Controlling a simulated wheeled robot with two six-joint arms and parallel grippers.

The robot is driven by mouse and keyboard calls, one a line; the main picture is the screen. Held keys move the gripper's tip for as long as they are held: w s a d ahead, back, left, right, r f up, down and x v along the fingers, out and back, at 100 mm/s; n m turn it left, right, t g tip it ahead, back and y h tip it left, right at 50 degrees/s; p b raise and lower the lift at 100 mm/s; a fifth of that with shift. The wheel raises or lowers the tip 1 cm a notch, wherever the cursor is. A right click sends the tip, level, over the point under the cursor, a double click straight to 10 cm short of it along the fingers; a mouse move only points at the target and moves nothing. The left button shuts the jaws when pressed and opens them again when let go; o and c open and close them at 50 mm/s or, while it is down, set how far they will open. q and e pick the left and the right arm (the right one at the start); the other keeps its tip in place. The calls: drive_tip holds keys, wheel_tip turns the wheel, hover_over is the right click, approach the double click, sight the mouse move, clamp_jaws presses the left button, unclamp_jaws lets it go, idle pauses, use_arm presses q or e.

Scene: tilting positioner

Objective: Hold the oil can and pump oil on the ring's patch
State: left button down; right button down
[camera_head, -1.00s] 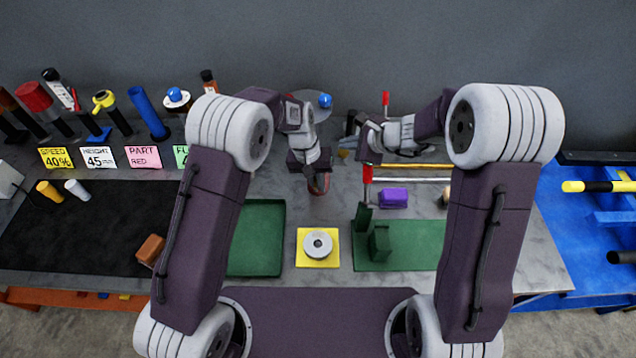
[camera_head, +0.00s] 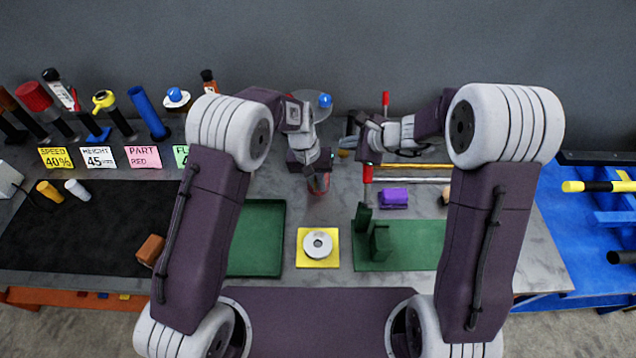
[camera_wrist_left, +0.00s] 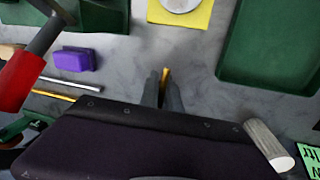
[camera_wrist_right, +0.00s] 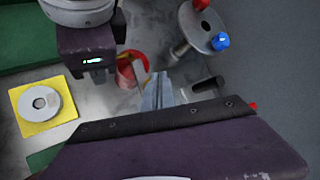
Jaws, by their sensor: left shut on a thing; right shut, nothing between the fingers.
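A red oil can (camera_head: 319,184) is under my left gripper near the middle of the bench, partly covered by it; it also shows in the right wrist view (camera_wrist_right: 128,72). My left gripper (camera_wrist_left: 166,76) is shut on the oil can; only a thin yellowish piece shows between its fingers in the left wrist view. A grey ring (camera_head: 318,243) with a central hole lies flat on a yellow square (camera_head: 303,260), in front of the can. My right gripper (camera_wrist_right: 158,80) is shut and empty, to the right of the can.
A round grey disc with a blue knob (camera_wrist_right: 219,41) stands behind the can. A green tray (camera_head: 262,262) lies left of the ring and a green fixture (camera_head: 379,243) right. A red-handled lever (camera_wrist_left: 20,78) and a purple block (camera_head: 393,198) are on the right.

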sight(346, 154)
drive_tip(key=shift+f, duration=0.1)
drive_tip(key=shift+f, duration=0.75)
idle(0.4)
drive_tip(key=shift+r, duration=0.85)
wheel_tip(346, 154, up, 6)
idle(0.9)
use_arm(q)
drive_tip(key=c, duration=1.5)
unclamp_jaws()
